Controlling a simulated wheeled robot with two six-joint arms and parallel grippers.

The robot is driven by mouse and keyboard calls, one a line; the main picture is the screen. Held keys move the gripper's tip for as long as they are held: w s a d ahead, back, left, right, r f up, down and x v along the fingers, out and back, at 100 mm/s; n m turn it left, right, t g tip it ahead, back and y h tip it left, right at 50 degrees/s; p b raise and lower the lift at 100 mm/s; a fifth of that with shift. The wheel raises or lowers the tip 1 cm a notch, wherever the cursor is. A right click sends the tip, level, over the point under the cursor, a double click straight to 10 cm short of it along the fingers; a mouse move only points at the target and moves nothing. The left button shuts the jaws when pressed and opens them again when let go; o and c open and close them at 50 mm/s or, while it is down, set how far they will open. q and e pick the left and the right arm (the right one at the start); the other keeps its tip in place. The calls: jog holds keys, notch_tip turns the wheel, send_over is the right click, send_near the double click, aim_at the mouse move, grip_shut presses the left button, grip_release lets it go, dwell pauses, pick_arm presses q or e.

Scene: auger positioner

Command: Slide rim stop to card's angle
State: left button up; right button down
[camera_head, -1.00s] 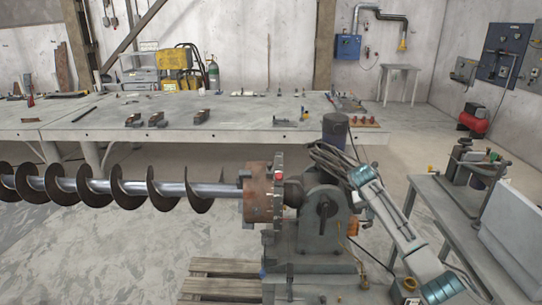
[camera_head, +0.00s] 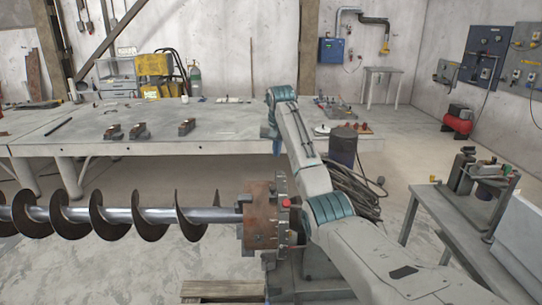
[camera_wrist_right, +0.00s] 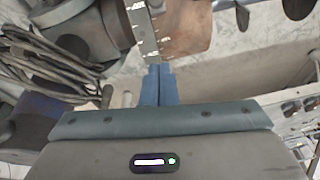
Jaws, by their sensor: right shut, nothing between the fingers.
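The rusty chuck (camera_head: 259,215) holds the auger's shaft, and a toothed rim (camera_head: 283,220) runs along its right side. A small red part (camera_head: 286,203) sits on the rim; I cannot tell whether it is the rim stop. In the right wrist view the rim (camera_wrist_right: 145,30) shows as a grey band with white graduation marks. My right gripper (camera_head: 276,150) points down above the rim. Its blue fingers (camera_wrist_right: 159,72) are shut and empty, just below the graduated band in the wrist picture; contact is unclear. I cannot make out the card. My left gripper is not in view.
The auger (camera_head: 120,215) stretches left from the chuck. A long workbench (camera_head: 220,125) with metal blocks stands behind. A side table (camera_head: 450,215) with a machine stands at the right.

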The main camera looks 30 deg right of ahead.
notch_tip(320, 180, down, 2)
jog(key=p, duration=0.6)
send_over(273, 193)
jog(key=w+d, duration=0.2)
notch_tip(273, 193, down, 7)
jog(key=shift+d+r, duration=0.1)
jog(key=shift+s+a, duration=0.15)
jog(key=shift+a, duration=0.05)
jog(key=shift+a+f, duration=0.2)
jog(key=shift+f, duration=0.4)
jog(key=shift+s+r, duration=0.1)
